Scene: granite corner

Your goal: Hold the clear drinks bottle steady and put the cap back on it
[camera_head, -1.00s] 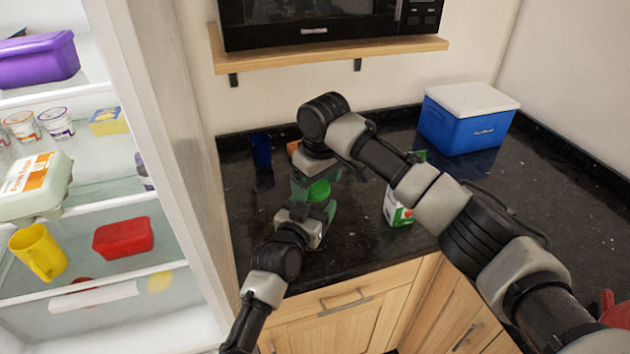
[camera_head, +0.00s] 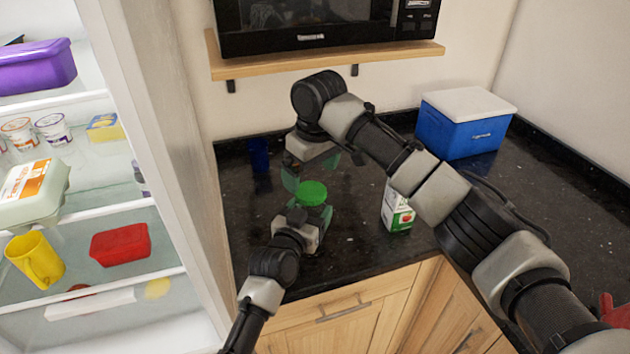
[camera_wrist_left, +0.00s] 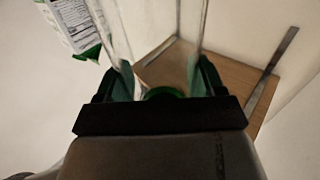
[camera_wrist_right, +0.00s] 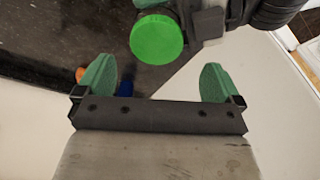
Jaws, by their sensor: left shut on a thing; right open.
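My left gripper (camera_head: 308,213) is shut on the clear bottle (camera_wrist_left: 155,35), which stands between its fingers in the left wrist view. The bottle is mostly hidden in the head view. The green cap (camera_head: 313,193) sits at the bottle's top, above my left fingers; the seam between cap and neck does not show, so I cannot tell how tight it is. My right gripper (camera_head: 311,169) is open and empty just above and behind the cap. In the right wrist view the cap (camera_wrist_right: 157,40) lies beyond the fingers, apart from them.
A carton (camera_head: 397,208) stands on the dark counter right of the bottle, below my right arm. A blue cup (camera_head: 259,153) is at the back left. A blue cooler box (camera_head: 465,125) stands at the back right. The microwave shelf (camera_head: 330,60) overhangs the back; the open fridge (camera_head: 80,200) is left.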

